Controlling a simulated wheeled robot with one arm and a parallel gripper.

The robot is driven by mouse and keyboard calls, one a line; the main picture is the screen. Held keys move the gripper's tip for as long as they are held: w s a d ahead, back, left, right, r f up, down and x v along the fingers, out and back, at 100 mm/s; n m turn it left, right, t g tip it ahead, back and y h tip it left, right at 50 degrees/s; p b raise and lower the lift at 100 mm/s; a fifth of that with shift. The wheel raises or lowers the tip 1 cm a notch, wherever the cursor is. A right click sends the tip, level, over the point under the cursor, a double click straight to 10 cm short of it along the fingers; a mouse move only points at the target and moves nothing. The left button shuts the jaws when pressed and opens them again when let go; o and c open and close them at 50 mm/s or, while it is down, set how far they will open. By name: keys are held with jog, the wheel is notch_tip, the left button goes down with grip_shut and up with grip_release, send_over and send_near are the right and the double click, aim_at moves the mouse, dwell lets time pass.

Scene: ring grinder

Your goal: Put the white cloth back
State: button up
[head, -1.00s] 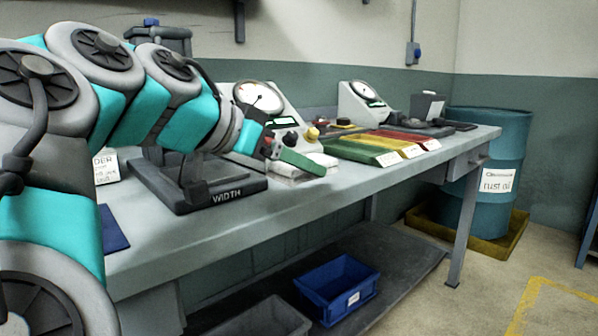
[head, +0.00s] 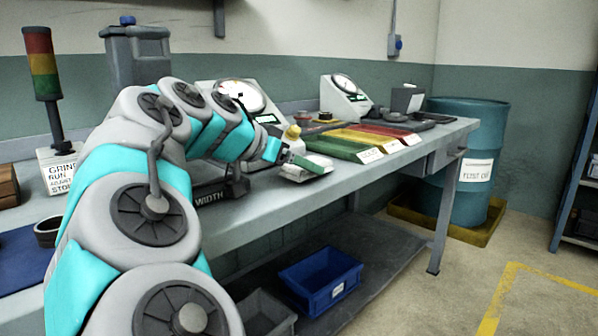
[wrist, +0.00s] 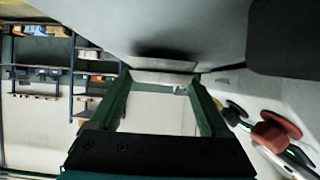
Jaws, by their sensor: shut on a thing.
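The white cloth (head: 300,175) is a pale folded piece at the bench's front edge, partly hidden behind my gripper's finger in the head view. My gripper (head: 312,165) is over it with its green fingers shut on it. In the wrist view the two fingers stand apart, with a pale strip of the cloth (wrist: 165,77) between their tips. I cannot tell whether the cloth is clear of the bench top.
Green, yellow and red trays (head: 376,142) lie right of my gripper. Dial gauges (head: 345,98) stand behind. A red knob (wrist: 276,131) is close beside my gripper in the wrist view. A blue bin (head: 320,280) sits on the lower shelf.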

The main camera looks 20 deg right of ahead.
jog(key=shift+f, duration=0.4)
jog(key=shift+f, duration=0.1)
jog(key=o, duration=1.2)
jog(key=shift+c, duration=0.2)
jog(key=shift+r, duration=0.35)
jog(key=v, duration=1.2)
jog(key=shift+a+f, duration=0.1)
jog(key=shift+f, duration=0.1)
